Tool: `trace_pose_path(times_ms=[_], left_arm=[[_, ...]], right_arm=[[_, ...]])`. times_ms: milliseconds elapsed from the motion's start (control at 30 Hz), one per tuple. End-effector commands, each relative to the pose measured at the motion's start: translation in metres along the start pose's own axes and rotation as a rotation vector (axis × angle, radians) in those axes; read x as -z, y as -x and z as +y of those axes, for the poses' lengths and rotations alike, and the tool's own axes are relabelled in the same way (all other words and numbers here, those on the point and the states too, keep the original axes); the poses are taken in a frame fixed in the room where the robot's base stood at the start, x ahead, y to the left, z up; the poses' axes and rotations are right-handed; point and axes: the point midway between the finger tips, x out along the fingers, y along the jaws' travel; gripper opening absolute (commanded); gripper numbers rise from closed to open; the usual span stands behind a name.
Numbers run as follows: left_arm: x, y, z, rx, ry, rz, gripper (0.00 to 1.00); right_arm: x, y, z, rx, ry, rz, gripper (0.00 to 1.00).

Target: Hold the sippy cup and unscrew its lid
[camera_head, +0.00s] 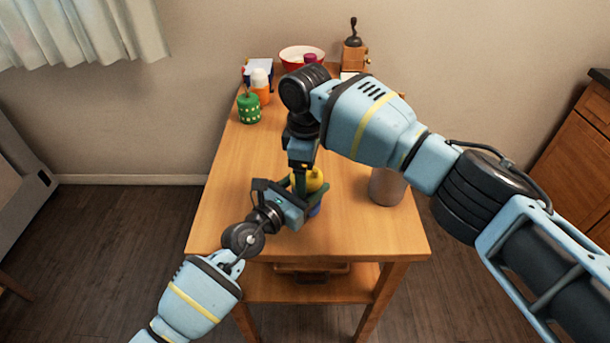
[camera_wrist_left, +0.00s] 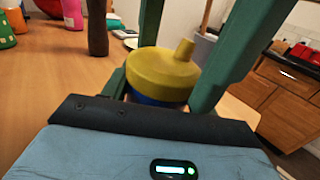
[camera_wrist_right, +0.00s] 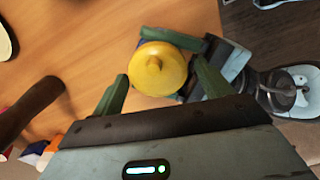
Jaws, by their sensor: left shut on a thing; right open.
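The sippy cup has a yellow lid (camera_head: 314,179) with a spout and a blue body (camera_head: 314,211). It stands upright near the front of the wooden table. My left gripper (camera_head: 318,198) is shut on the cup body from the left side. In the left wrist view the lid (camera_wrist_left: 163,75) sits above its jaws, with a strip of blue below. My right gripper (camera_wrist_right: 161,72) points down from above and is open. Its green fingers stand on either side of the lid (camera_wrist_right: 158,68); I cannot tell whether they touch it. The right arm partly hides the cup in the head view.
A grey canister (camera_head: 388,187) stands right of the cup. A green jar (camera_head: 249,108), an orange-and-white bottle (camera_head: 261,86), a red-rimmed bowl (camera_head: 302,57) and a grinder (camera_head: 354,55) stand toward the back. The table left of the cup is clear.

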Motion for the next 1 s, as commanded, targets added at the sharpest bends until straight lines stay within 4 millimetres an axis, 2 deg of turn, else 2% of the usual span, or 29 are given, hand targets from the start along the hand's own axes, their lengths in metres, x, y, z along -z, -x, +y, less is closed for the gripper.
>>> trace_pose_path(times_ms=[33,133,267,367,533,767,1000], left_arm=[[0.012,0.004,0.004,-0.006,-0.001,0.024,0.0],[0.012,0.004,0.003,-0.004,0.0,0.024,0.0],[0.012,0.003,0.002,-0.002,0.001,0.023,0.0],[0.011,0.003,0.001,-0.001,0.002,0.022,0.0],[0.011,0.003,0.0,0.0,0.002,0.021,0.0],[0.011,0.003,0.0,0.001,0.002,0.02,0.0],[0.01,0.003,0.0,0.0,0.003,0.019,0.0]], right_arm=[[0.004,0.014,-0.002,0.0,0.009,0.012,0.86],[0.004,0.024,-0.002,0.0,0.008,0.01,0.86],[0.003,0.026,-0.001,-0.001,0.005,0.008,0.86],[0.003,0.025,-0.001,-0.002,0.001,0.008,0.74],[0.007,0.032,-0.002,-0.01,-0.051,0.008,0.73],[0.012,0.046,-0.004,-0.014,-0.253,0.008,0.73],[0.007,0.056,-0.001,-0.008,-0.482,0.007,0.73]])
